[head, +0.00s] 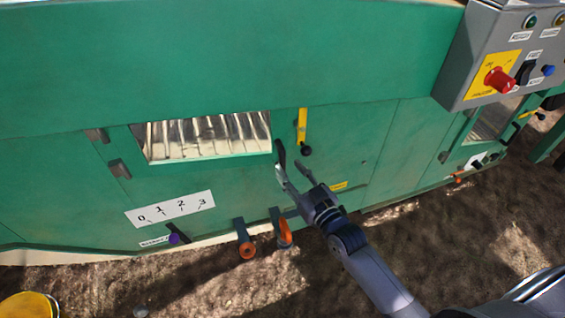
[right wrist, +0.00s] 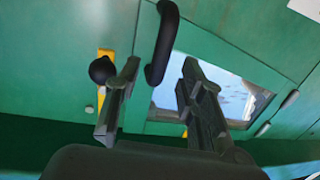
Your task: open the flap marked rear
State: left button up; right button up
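A green flap with a window (head: 205,160) is set in the machine's side, hinged at its left and flush with the panel. Its black handle (head: 279,152) is at the window's right edge; in the right wrist view the handle (right wrist: 162,45) stands ahead, between the lines of the fingers. A yellow latch (head: 302,122) with a black knob (head: 306,151) is just right of the flap. My right gripper (head: 290,168) is open and empty, close below the handle; its fingers (right wrist: 160,85) appear apart from it. No readable rear mark shows. My left gripper is out of view.
A grey control box (head: 495,50) with a red switch (head: 499,80) juts out at upper right. A second windowed flap (head: 492,120) is below it. Orange-ended pipes (head: 246,248) stick out low. A yellow round object (head: 28,306) is at lower left. Bare ground lies in front.

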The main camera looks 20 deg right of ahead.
aim_at(284, 163)
jog(key=x, duration=0.5)
jog(key=shift+b, duration=0.3)
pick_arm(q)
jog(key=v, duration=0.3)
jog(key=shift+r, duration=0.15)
pick_arm(e)
grip_shut()
